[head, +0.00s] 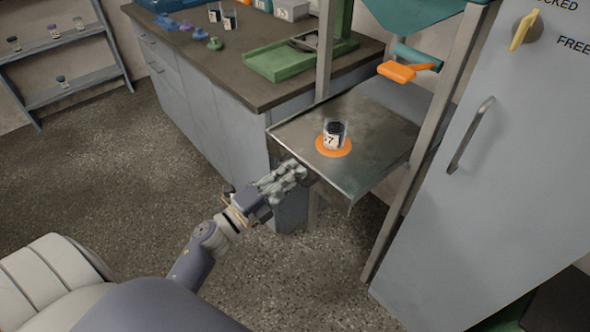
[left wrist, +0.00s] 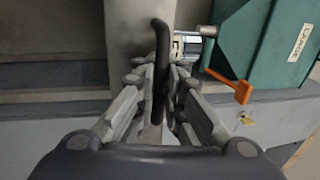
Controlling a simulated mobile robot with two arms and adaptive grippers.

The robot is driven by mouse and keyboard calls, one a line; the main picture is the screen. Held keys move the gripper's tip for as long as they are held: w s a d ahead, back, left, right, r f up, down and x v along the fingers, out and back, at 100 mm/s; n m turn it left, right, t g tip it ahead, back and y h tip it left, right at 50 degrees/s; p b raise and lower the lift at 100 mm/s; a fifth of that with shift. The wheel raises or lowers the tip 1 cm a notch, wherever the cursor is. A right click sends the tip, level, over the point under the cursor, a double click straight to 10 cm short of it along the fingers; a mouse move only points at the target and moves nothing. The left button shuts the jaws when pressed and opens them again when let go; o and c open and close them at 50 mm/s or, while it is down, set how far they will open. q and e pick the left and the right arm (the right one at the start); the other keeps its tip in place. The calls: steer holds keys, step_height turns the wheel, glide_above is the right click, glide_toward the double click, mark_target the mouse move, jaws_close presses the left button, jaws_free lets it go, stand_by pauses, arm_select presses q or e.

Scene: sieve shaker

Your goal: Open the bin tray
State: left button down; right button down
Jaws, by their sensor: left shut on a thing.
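A flat grey metal tray (head: 375,125), which I take for the bin tray, sits between metal posts beside the counter. A jar (head: 335,134) with a dark filling and a "7" label stands on an orange disc (head: 346,151) on it. My left gripper (head: 298,172) is at the tray's near left edge. In the left wrist view, the gripper (left wrist: 163,92) is shut on a dark bar handle (left wrist: 161,50), with fingers on both sides of it. In the head view the hand hides the handle. My right gripper is not in view.
A teal hopper (head: 415,12) and an orange-handled lever (head: 397,72) are above the tray. A grey cabinet (head: 500,170) with a bar handle and yellow knob (head: 521,31) stands right. The counter (head: 250,85) carries a green tray (head: 285,62). Open floor lies left.

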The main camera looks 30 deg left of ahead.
arm_select(q)
steer(key=shift+f, duration=0.15)
steer(key=c, duration=2)
jaws_free()
steer(key=shift+o, duration=0.2)
steer(key=v, duration=1.2)
